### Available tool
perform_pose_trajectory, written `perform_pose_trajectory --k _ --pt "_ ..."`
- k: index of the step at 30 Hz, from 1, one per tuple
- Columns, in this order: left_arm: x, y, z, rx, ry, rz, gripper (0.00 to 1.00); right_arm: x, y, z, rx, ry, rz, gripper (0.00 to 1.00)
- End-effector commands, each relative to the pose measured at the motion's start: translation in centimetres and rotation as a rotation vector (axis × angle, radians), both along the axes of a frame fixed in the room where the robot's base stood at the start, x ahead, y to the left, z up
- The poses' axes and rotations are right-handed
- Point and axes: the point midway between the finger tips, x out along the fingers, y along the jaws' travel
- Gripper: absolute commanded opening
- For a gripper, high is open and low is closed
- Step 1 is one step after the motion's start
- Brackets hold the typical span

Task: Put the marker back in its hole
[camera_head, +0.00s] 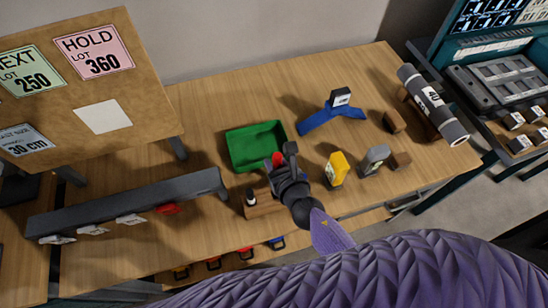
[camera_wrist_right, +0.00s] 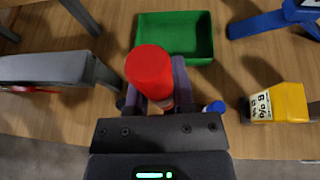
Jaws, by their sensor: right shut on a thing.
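My right gripper (camera_head: 283,162) is shut on a red marker (camera_head: 277,159), just in front of the green tray. In the right wrist view the red marker (camera_wrist_right: 150,72) stands up large between the fingers (camera_wrist_right: 160,92), its red end towards the camera. A wooden block (camera_head: 262,206) lies below the gripper in the head view, partly covered by it. A black marker (camera_head: 250,198) stands at the block's left end. A blue round end (camera_wrist_right: 215,107) shows right of the fingers in the right wrist view. The block's holes and the marker's lower end are hidden. My left gripper is not in view.
A green tray (camera_head: 230,144) lies behind the gripper. A yellow tool (camera_head: 337,168) and a grey one (camera_head: 375,159) stand to the right. A blue stand (camera_head: 331,118) is farther back. A long grey rail (camera_head: 120,207) runs along the left. The table between tray and blue stand is clear.

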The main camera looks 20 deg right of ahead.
Motion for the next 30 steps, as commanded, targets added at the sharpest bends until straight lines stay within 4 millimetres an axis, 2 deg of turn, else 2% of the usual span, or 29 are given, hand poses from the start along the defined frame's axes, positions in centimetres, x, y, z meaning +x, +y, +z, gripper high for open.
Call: perform_pose_trajectory --k 8,21,30 --pt "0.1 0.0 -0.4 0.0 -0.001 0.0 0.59 0.0 0.0 -0.4 0.001 0.0 0.008 0.0" --pt "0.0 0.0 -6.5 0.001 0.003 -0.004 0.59 -0.1 0.1 -6.5 -0.001 0.001 0.158 0.0" --pt "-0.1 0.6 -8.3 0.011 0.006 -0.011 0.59 0.0 0.2 -8.1 0.001 0.0 0.219 0.0"
